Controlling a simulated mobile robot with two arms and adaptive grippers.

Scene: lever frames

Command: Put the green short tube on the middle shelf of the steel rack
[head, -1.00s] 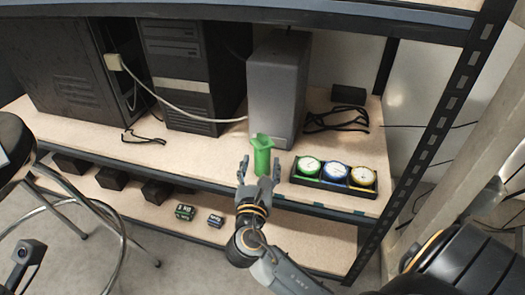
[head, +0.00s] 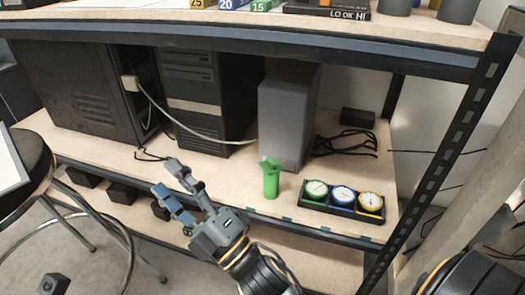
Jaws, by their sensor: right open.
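The green short tube (head: 271,180) stands upright on the middle shelf (head: 230,180) of the steel rack (head: 458,140), near the shelf's front edge. It is in front of the grey box-shaped unit and left of the gauge tray. My right gripper (head: 177,190) is open and empty, in front of the shelf edge and left of the tube, with clear space between them. My left gripper is not in view.
A black tray with three round gauges (head: 342,199) sits right of the tube. Behind are a grey unit (head: 287,115), a black computer tower (head: 207,95) and black cables (head: 345,143). A stool (head: 25,165) stands at left. The top shelf (head: 300,38) overhangs.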

